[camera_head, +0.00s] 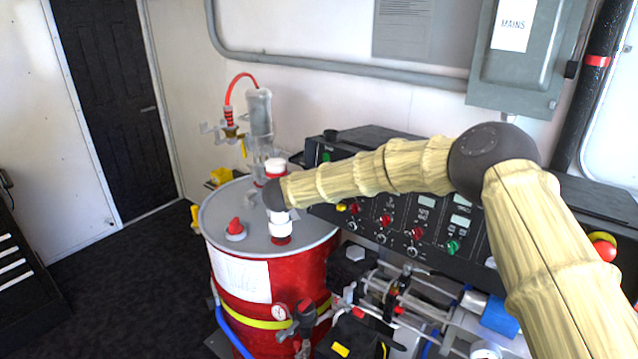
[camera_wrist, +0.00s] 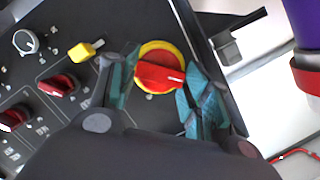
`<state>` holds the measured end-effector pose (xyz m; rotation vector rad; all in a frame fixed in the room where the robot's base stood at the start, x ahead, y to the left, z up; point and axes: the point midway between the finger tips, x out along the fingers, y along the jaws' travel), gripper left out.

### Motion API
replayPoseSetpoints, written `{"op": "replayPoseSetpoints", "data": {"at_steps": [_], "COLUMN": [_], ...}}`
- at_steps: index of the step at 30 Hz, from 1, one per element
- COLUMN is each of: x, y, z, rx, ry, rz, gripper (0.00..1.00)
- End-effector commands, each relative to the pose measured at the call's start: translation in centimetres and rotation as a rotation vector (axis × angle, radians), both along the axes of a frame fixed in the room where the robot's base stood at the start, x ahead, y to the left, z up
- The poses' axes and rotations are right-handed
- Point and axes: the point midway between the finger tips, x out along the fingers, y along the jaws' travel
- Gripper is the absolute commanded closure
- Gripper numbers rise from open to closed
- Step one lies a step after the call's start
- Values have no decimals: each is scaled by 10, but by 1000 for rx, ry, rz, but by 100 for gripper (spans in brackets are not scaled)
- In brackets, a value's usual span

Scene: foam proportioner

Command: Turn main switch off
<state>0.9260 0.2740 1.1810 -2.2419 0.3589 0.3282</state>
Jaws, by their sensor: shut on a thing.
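The main switch (camera_wrist: 158,68) is a red rotary handle on a yellow round plate, set in the black control panel. In the wrist view its handle lies nearly level, with a white mark at its right end. My gripper (camera_wrist: 160,84) has its teal-padded fingers on either side of the switch, shut on the red handle. In the head view my arm reaches left across the panel; my gripper and the main switch are hidden there.
The control panel (camera_head: 437,213) carries several other knobs, including a yellow one (camera_wrist: 80,52) close beside my left finger. A red drum (camera_head: 225,268) with upright pipes stands left of the panel. Pipes and valves crowd below. A grey MAINS box (camera_head: 520,75) hangs on the wall.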

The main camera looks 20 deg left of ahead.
Motion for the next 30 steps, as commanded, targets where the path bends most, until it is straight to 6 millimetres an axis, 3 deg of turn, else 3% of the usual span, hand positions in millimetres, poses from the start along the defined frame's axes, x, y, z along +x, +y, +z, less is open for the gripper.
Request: {"op": "replayPoseSetpoints", "data": {"at_steps": [14,15,18,30], "x": [-2,-2,-2,-3], "y": [2,2,1,0], "z": [-3,-3,-2,0], "rx": [-14,-14,-14,-14], "ry": [9,9,9,6], "rz": [6,6,5,3], "gripper": [76,50,32,30]}}
